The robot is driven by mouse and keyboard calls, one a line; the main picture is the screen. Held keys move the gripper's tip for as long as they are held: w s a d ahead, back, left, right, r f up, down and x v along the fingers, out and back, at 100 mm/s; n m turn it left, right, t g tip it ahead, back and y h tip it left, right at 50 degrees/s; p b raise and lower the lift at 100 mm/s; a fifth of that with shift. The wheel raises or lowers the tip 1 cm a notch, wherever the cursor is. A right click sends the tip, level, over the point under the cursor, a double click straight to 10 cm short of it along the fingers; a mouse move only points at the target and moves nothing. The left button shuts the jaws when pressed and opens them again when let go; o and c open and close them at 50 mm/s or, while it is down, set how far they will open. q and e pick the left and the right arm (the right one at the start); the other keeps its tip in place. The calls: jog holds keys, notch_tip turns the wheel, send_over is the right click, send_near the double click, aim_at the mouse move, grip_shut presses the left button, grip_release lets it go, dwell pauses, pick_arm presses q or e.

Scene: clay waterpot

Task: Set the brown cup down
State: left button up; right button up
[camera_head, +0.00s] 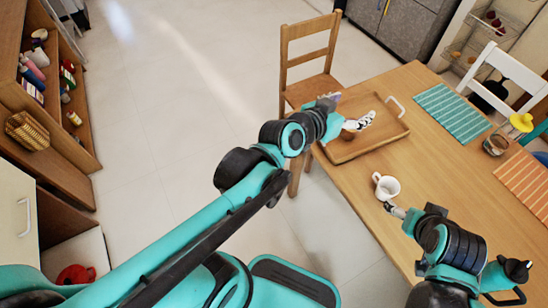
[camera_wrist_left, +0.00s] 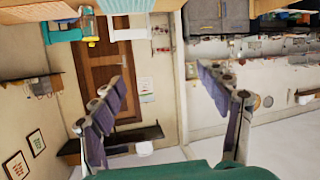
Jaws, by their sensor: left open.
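A small brown round thing, which looks like the brown cup (camera_head: 347,134), sits on the wooden tray (camera_head: 365,147), partly hidden by my left gripper. My left gripper (camera_head: 366,120) is above the tray, beside this cup. In the left wrist view its two fingers (camera_wrist_left: 160,105) are spread wide with nothing between them. I cannot tell whether the gripper touches the cup. A white cup (camera_head: 386,187) is near the table's left edge. My right gripper (camera_head: 392,208) is right beside the white cup; its fingers are too small to read.
The wooden table (camera_head: 433,155) carries a teal striped mat (camera_head: 453,111) and an orange striped mat (camera_head: 530,185). A glass jar (camera_head: 496,145) stands between them. A wooden chair (camera_head: 308,62) is beyond the table's edge, and a white chair (camera_head: 510,75) is at the far side. Bare table lies right of the tray.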

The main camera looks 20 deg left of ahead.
pick_arm(q)
jog(key=s+a+f+n+g+y, duration=0.3)
jog(key=s+a+f+g+y, duration=0.2)
jog(key=s+a+f, duration=0.6)
jog(key=s+a, duration=0.2)
jog(key=s, duration=0.2)
jog(key=shift+a+g, duration=0.25)
jog(key=shift+g, duration=0.15)
